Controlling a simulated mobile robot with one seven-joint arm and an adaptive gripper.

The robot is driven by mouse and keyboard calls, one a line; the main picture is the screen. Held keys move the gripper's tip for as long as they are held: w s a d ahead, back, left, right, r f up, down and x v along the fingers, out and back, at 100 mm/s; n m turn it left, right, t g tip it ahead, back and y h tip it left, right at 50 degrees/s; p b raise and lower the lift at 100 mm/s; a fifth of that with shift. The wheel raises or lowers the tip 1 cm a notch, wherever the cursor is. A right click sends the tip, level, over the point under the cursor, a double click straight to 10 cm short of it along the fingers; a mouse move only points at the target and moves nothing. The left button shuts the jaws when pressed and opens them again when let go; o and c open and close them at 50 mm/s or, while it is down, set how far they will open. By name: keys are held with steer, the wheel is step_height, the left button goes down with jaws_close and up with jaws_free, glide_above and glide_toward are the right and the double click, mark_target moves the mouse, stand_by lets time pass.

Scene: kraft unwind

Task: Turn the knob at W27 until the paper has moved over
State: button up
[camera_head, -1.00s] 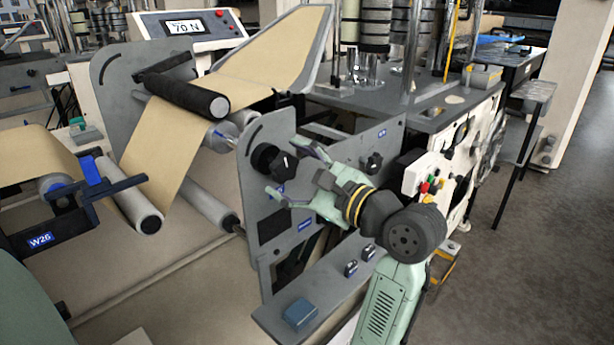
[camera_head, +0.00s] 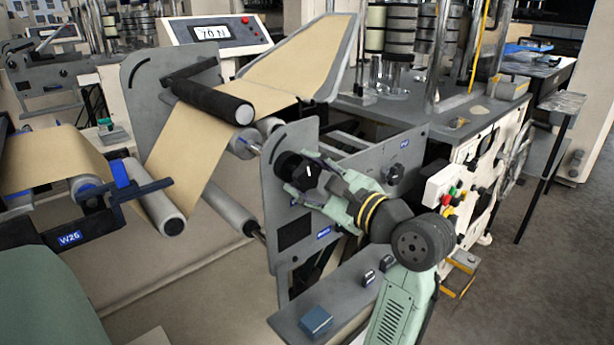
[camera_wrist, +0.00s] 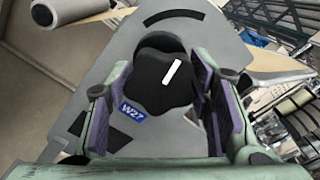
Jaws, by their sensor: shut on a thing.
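The black knob (camera_wrist: 165,85) with a white pointer mark sits on a grey side plate (camera_wrist: 205,30), beside the blue W27 label (camera_wrist: 131,111) in the wrist view. The pointer leans to the upper right there. The knob also shows in the head view (camera_head: 296,170). My gripper (camera_head: 300,180) is shut on the knob, with its purple-padded fingers on both sides of it; it also shows in the wrist view (camera_wrist: 163,98). The kraft paper (camera_head: 190,135) runs under a black roller (camera_head: 213,100) and down to a lower grey roller (camera_head: 155,197).
A display (camera_head: 212,32) reads 70 N. The W26 label (camera_head: 70,238) marks a bracket at left. A grey ledge (camera_head: 350,297) with a blue block (camera_head: 316,321) lies below my arm. A panel with coloured buttons (camera_head: 447,190) stands close to the right of my wrist.

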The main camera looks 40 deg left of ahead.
steer(key=c, duration=0.5)
